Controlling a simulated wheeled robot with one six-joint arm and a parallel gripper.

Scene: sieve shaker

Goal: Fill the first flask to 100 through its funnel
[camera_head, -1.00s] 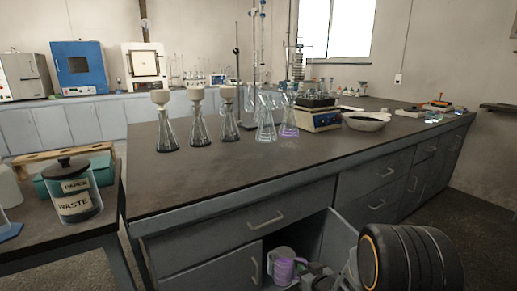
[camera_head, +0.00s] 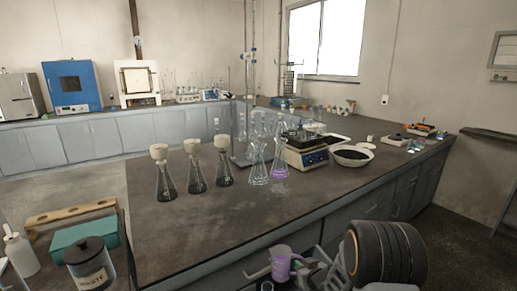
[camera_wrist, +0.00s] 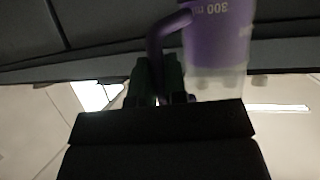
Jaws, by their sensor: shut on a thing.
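Three conical flasks with pale funnels on top stand in a row on the bench: a left one (camera_head: 166,186), a middle one (camera_head: 196,180) and a right one (camera_head: 224,172). Which of them is the first I cannot tell. My gripper (camera_wrist: 158,88) is shut on the handle of a beaker (camera_wrist: 217,35) that holds purple liquid and bears a "300" mark. In the head view the beaker (camera_head: 281,267) is in front of the bench's near edge, to the right of and nearer than the flasks. The beaker's rim is outside the wrist view.
Two more flasks, one clear (camera_head: 258,172) and one with purple liquid (camera_head: 279,170), stand right of the row. The bench top (camera_head: 230,220) is bare in front.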

